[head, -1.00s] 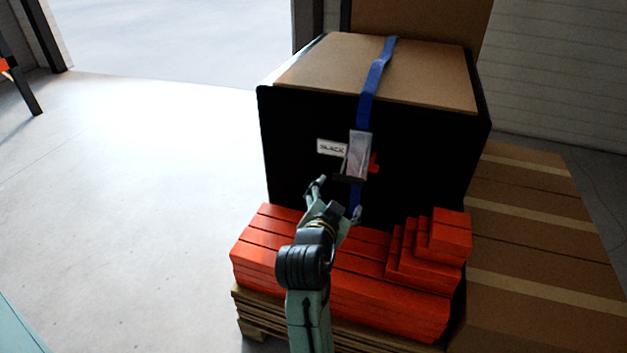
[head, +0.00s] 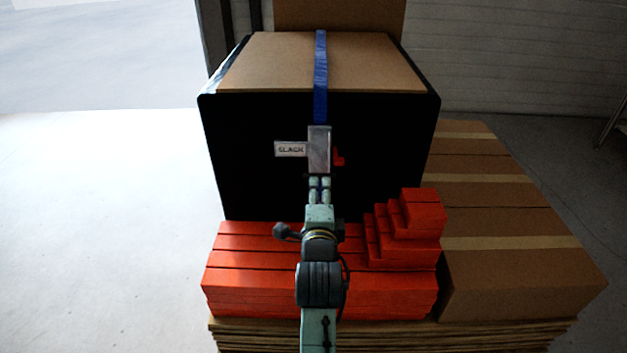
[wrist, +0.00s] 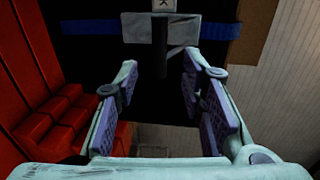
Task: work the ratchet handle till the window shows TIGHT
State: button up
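The ratchet (head: 319,149) is a grey metal body on a blue strap (head: 320,75) across the front of a large black-sided load. Its window (head: 291,149) reads SLACK in the head view. In the wrist view the ratchet body (wrist: 150,28) is at the top, with a dark bar-like handle (wrist: 160,58) jutting towards me. My gripper (head: 320,180) is just below the ratchet body. The wrist view shows my gripper (wrist: 160,75) open, fingers apart, with the bar's end between or just beyond the tips; contact does not show. In the head view, the gripper hides the handle.
A small red part (head: 338,158) sits right of the ratchet. Orange-red boxes (head: 250,270) are stacked in front of the black load, stepped up at the right (head: 424,212). Brown cartons (head: 520,260) stand at the right. Floor at the left (head: 90,230) is clear.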

aim_at(319, 174)
jog(key=w, duration=0.2)
jog(key=w+p, duration=0.1)
jog(key=w, duration=0.2)
jog(key=w+f+p, duration=0.1)
jog(key=w, duration=0.2)
jog(key=shift+w, duration=0.15)
jog(key=shift+c, duration=0.5)
grip_shut()
jog(key=shift+f, duration=0.1)
